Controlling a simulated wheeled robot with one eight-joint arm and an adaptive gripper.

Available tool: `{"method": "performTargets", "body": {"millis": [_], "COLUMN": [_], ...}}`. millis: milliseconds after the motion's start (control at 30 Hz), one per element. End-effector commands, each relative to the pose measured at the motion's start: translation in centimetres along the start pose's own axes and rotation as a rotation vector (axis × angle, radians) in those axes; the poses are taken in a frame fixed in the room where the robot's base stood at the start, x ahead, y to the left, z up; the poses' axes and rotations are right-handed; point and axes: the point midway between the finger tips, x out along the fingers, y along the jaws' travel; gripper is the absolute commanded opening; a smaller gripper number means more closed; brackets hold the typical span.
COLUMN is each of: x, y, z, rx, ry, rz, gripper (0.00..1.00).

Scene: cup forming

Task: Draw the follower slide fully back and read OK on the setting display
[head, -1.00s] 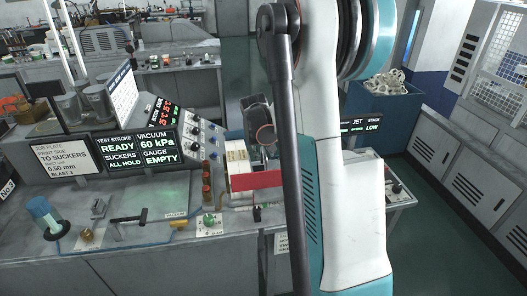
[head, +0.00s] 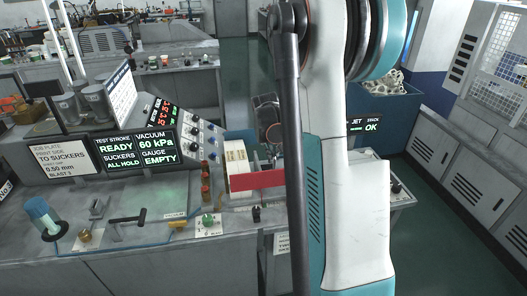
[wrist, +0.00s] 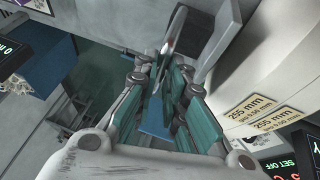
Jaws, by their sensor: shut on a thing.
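My gripper (wrist: 165,88) shows teal finger pads in the wrist view, closed on a narrow metal part that I take to be the follower slide (wrist: 174,35). The grip itself is partly hidden by the fingers. In the head view my gripper (head: 268,122) is dark, behind the red bar and partly hidden by my arm. A black display (head: 364,125) right of my arm shows JET and a large green OK. Its left part is covered by my arm. How far back the slide sits cannot be told.
A red bar (head: 257,180) and a cream block (head: 237,157) stand close to my gripper. The console (head: 135,150) reads READY, 60 kPa, ALL HOLD and EMPTY. A blue bin (head: 388,104) stands behind on the right. The floor on the right is clear.

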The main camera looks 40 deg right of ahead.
Motion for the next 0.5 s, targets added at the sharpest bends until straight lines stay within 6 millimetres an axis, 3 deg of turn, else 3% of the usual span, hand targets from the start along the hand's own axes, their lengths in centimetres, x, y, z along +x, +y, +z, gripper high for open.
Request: {"method": "performTargets", "body": {"millis": [33, 500], "x": [0.4, 2.9], "y": [1.7, 15.7], "z": [0.2, 1.4], "rx": [0.006, 0.005], "ry": [-0.002, -0.002], "rz": [0.005, 0.004], "gripper": [0.00, 0.00]}}
